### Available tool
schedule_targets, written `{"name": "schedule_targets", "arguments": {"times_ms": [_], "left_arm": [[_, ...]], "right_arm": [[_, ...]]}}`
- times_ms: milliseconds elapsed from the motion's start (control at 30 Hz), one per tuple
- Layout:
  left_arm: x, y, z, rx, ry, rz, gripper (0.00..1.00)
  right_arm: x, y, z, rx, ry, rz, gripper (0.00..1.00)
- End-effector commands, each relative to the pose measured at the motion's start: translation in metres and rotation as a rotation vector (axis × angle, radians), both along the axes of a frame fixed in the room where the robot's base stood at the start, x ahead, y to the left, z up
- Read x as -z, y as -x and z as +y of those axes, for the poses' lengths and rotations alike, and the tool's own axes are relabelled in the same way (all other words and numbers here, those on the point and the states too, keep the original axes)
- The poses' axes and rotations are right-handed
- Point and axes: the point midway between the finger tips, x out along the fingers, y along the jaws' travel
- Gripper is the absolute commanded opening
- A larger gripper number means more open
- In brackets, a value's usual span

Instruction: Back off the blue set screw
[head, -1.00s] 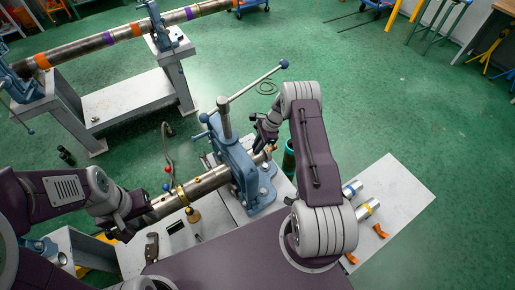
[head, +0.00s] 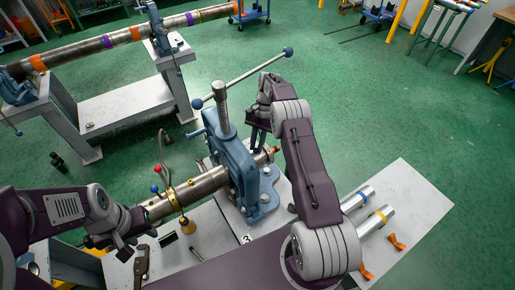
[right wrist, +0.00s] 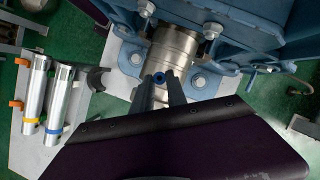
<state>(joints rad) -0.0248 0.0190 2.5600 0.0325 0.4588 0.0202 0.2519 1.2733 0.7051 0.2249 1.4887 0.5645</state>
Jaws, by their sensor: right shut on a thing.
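The blue set screw (right wrist: 159,77) shows in the right wrist view as a small blue ring with a dark centre, against the steel pipe (right wrist: 176,50). My right gripper (right wrist: 160,88) is shut on it, one finger on each side. In the head view my right gripper (head: 262,142) points down at the pipe's right end, just beyond the blue vise (head: 236,165); the screw is hidden there. My left gripper (head: 122,238) is by the pipe's left end; I cannot tell its opening. The pipe (head: 205,185) lies through the vise.
Two silver cylinders (head: 366,210) with blue and yellow bands lie on the bench's right side, near orange pieces (head: 397,242). The vise's long handle (head: 245,76) rises across the back. A red-knobbed hose (head: 164,160) stands by the pipe. Another pipe stand (head: 120,85) is behind.

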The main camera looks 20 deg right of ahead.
Motion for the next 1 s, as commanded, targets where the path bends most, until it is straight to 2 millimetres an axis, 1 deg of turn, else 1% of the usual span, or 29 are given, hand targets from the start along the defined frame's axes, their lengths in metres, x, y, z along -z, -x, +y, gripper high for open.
{"name": "schedule_targets", "arguments": {"times_ms": [33, 200, 400, 900, 933, 967, 1000], "left_arm": [[0.0042, 0.0000, 0.0000, 0.000, 0.000, 0.000, 0.40], [0.0083, 0.0001, 0.0000, 0.000, 0.000, 0.000, 0.40], [0.0106, 0.0000, 0.0000, 0.000, 0.000, 0.000, 0.40], [0.0111, 0.0001, 0.0000, 0.000, 0.000, 0.000, 0.40], [0.0111, 0.0001, 0.0000, 0.000, 0.000, 0.000, 0.40], [0.0111, 0.0001, 0.0000, 0.000, 0.000, 0.000, 0.40], [0.0111, 0.0001, 0.0000, 0.000, 0.000, 0.000, 0.40]], "right_arm": [[0.0038, 0.0003, 0.0011, -0.029, -0.001, 0.002, 0.00], [0.0030, 0.0000, 0.0019, -0.105, -0.001, 0.004, 0.00], [0.0025, 0.0004, 0.0021, -0.155, -0.002, 0.006, 0.00], [0.0025, 0.0008, 0.0024, -0.171, -0.003, 0.007, 0.00], [0.0025, 0.0008, 0.0024, -0.171, -0.003, 0.007, 0.20], [0.0025, 0.0007, 0.0023, -0.171, -0.003, 0.007, 0.29], [0.0024, 0.0007, 0.0023, -0.171, -0.003, 0.007, 0.40]]}}
